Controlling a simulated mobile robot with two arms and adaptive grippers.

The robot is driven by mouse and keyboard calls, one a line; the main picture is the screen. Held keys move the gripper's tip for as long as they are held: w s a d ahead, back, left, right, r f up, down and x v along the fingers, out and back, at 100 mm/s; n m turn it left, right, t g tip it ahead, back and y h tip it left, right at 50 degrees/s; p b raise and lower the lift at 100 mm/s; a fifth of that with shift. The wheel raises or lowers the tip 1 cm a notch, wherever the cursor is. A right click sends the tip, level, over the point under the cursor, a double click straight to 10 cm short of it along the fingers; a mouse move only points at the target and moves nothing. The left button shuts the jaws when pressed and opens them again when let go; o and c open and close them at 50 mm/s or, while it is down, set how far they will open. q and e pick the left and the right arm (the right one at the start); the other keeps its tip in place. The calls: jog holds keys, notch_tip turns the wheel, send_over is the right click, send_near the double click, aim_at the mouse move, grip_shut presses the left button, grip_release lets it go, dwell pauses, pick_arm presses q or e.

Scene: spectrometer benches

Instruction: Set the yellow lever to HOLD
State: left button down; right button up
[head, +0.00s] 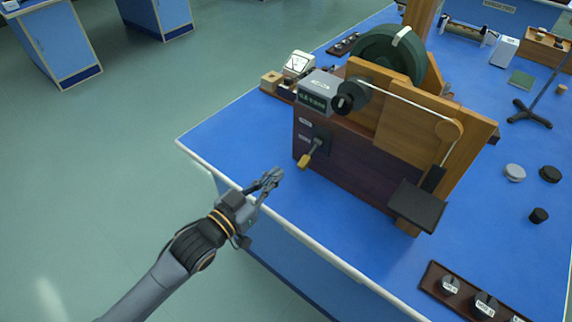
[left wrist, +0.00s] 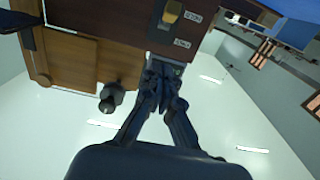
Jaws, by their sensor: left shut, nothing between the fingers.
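The yellow lever (head: 304,160) sticks out from a dark pivot plate on the front of a dark wooden apparatus (head: 350,170), its handle slanting down and to the left in the head view. Two small pale labels sit beside the pivot, too small to read. In the left wrist view the lever's yellow handle (left wrist: 173,11) shows at the top edge, with the two labels near it. My left gripper (head: 270,179) is shut and empty, in front of the apparatus, below and left of the lever and apart from it. Its fingertips (left wrist: 165,82) also show in the wrist view. My right gripper is not in view.
A grey display box (head: 316,92) and a large green wheel (head: 388,55) top the apparatus. A black pad (head: 417,205) juts out at its right. A weight rack (head: 468,296) and loose discs lie on the blue bench (head: 225,140).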

pick_arm(q)
jog(key=v, duration=0.2)
jog(key=shift+s+a+f, duration=0.1)
jog(key=shift+s+a, duration=0.05)
jog(key=shift+s, duration=0.15)
jog(key=a+f+n+g+y, duration=0.1)
jog(key=a+f+y, duration=0.25)
jog(key=f, duration=0.75)
jog(key=a+f+n+g+y, duration=0.15)
jog(key=a+f, duration=0.35)
jog(key=f, duration=0.6)
jog(key=s+a+f+n+g+y, duration=0.1)
jog(key=s+a+f+g+y, duration=0.2)
jog(key=f, duration=0.5)
jog(key=s+a+f, duration=0.3)
jog(key=s+f, duration=0.2)
jog(key=f, duration=0.4)
jog(key=s+f+g, duration=0.2)
jog(key=s+f, duration=0.4)
jog(key=s, duration=0.4)
jog(key=s+a+f+n+g+y, duration=0.1)
jog(key=s+f+g, duration=0.2)
jog(key=s, duration=0.8)
jog(key=s+f+g+y, duration=0.1)
jog(key=s+f+g, duration=0.2)
jog(key=s+f, duration=0.5)
jog(key=s, duration=0.3)
jog(key=shift+a+f, duration=0.3)
jog(key=shift+a, duration=0.05)
